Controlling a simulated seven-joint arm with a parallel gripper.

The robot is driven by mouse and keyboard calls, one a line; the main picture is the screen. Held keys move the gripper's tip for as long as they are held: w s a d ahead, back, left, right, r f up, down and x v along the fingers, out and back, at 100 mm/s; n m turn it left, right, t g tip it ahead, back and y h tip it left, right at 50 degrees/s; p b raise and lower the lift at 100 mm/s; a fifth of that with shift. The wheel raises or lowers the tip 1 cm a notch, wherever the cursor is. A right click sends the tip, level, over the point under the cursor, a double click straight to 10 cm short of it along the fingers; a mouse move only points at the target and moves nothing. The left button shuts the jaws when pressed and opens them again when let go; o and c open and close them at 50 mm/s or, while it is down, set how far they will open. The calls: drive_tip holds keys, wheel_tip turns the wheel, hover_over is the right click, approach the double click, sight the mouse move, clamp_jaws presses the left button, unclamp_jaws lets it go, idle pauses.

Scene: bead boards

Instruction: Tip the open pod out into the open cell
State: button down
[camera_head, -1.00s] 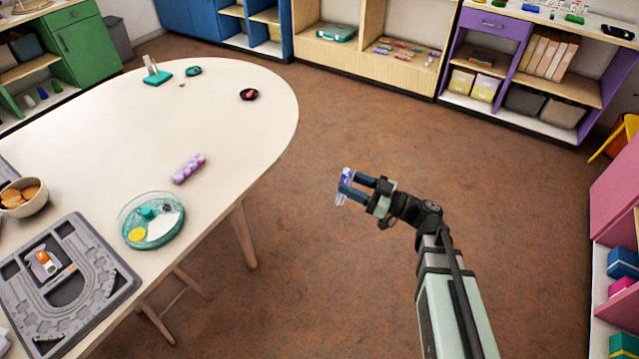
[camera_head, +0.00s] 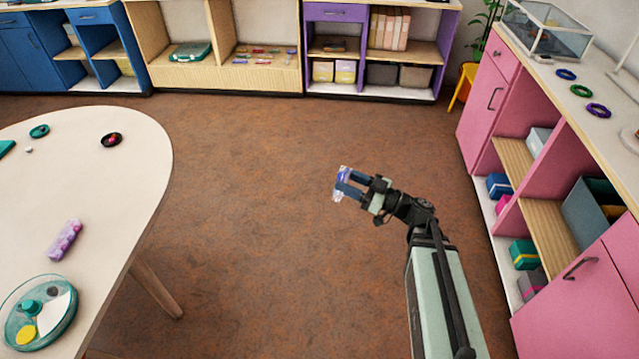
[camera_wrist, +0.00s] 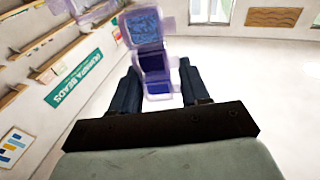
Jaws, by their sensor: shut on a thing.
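My gripper (camera_head: 352,187) is shut on a small translucent purple pod (camera_head: 342,178), held in the air over open floor, well right of the table. In the wrist view the pod (camera_wrist: 146,28) stands up between the fingers, with dark blue filling showing through its clear walls. Translucent flaps stick out at its top; I cannot tell which is a lid. A round clear teal dish (camera_head: 72,302) with dividers lies at the table's near edge, with yellow, white and teal areas inside. A purple strip of joined pods (camera_head: 65,240) lies behind it. Which cell is open cannot be made out.
The pale round-ended table (camera_head: 120,190) fills the left side. A small dark dish (camera_head: 112,140) with something red lies near its far edge. A pink cabinet (camera_head: 600,290) stands at the right. Brown floor between them is clear.

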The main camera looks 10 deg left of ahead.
drive_tip(key=w+d+m+t+h, duration=0.1)
drive_tip(key=d+m+t, duration=0.15)
drive_tip(key=d, duration=0.65)
drive_tip(key=s+a+n+g+y, duration=0.1)
drive_tip(key=s+a+n+g, duration=0.25)
drive_tip(key=a, duration=0.85)
drive_tip(key=s+a+r+n+g, duration=0.15)
drive_tip(key=s+a+g, duration=0.25)
drive_tip(key=a, duration=0.8)
drive_tip(key=s+a+n+g+y, duration=0.1)
drive_tip(key=s+a+n+g, duration=0.25)
drive_tip(key=a, duration=0.85)
drive_tip(key=s+a+n+h, duration=0.2)
drive_tip(key=s+a+h, duration=0.4)
drive_tip(key=s+a, duration=0.9)
drive_tip(key=s+a+f+n+t+h, duration=0.1)
drive_tip(key=s+a+h, duration=0.5)
drive_tip(key=s+a, duration=0.9)
drive_tip(key=s+a+n+h, duration=0.4)
drive_tip(key=s+a+h, duration=0.2)
drive_tip(key=s+a, duration=0.9)
drive_tip(key=a, duration=0.7)
drive_tip(key=shift+s+a+f+h, duration=0.15)
drive_tip(key=shift+s+a+h, duration=0.25)
